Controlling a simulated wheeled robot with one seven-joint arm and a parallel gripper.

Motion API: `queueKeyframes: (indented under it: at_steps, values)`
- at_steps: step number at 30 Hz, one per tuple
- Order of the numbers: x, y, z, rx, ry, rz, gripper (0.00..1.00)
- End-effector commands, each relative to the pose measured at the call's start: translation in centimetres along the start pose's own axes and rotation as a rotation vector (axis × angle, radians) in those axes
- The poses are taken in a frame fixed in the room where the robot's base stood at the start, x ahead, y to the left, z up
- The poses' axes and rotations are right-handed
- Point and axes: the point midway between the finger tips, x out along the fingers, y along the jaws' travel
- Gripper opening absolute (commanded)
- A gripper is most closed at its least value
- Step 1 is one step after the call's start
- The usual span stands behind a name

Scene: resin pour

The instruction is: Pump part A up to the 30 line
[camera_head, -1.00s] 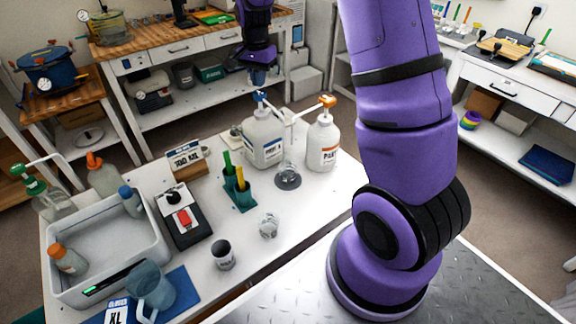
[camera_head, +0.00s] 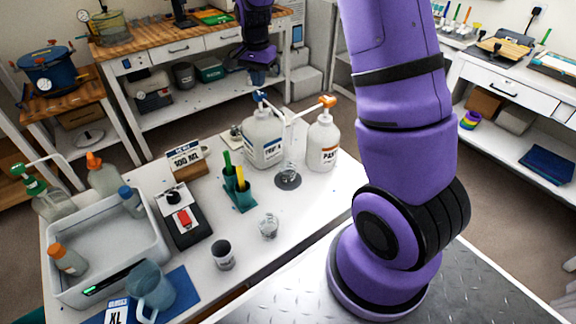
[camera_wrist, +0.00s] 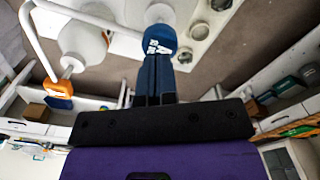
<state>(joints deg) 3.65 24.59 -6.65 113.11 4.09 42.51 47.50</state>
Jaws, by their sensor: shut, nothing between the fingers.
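The white part A bottle (camera_head: 264,138) with a blue pump head (camera_head: 260,97) stands at the back of the white bench. Its label is only partly legible. In the wrist view the blue pump head (camera_wrist: 160,40) is at the tip of my gripper's fingers. My gripper (camera_head: 257,82) is shut and empty, just above the pump head; I cannot tell whether it touches. A clear cup (camera_head: 288,167) stands on a dark round pad (camera_head: 288,181) in front of the bottles, under the spouts. Its lines and fill level are too small to read.
A second white bottle (camera_head: 322,143) with an orange pump stands close on the right; it also shows in the wrist view (camera_wrist: 84,42).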

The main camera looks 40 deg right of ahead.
Motion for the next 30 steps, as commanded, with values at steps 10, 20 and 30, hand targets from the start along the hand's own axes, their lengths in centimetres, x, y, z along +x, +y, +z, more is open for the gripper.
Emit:
queueKeyframes:
  at_steps: [10, 20, 30]
  values:
    - [0.1, 0.0, 0.0, 0.0, 0.0, 0.0, 0.0]
    - [1.2, 0.0, 0.0, 0.0, 0.0, 0.0, 0.0]
    - [1.5, 0.0, 0.0, 0.0, 0.0, 0.001, 0.0]
